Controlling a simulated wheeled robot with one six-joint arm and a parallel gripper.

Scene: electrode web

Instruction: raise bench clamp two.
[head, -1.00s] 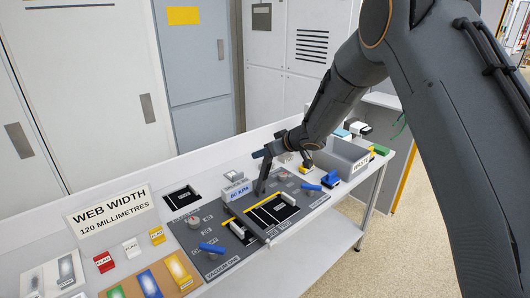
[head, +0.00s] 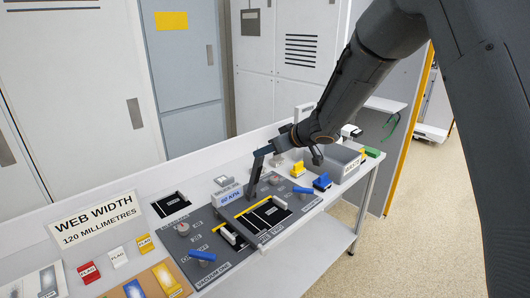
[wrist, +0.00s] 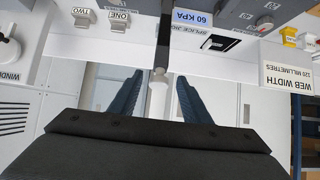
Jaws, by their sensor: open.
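My gripper (head: 270,149) is open above the back half of the bench, beside the top of a dark upright post (head: 254,178). In the wrist view its two fingers stand apart (wrist: 157,84), with a dark bar (wrist: 162,38) ending in a pale round tip between them. I cannot tell whether they touch it. Small pale parts marked TWO (wrist: 82,14) and ONE (wrist: 118,17) show at the wrist view's upper left. Neither label can be read in the head view, so I cannot tell for sure which part is bench clamp two.
The dark panel holds blue levers (head: 202,255), white bars (head: 228,236) and a 60 KPA display (head: 229,193). A WEB WIDTH sign (head: 98,220) stands left. A grey waste bin (head: 343,165) is at the right end. Tall cabinets (head: 290,60) stand behind.

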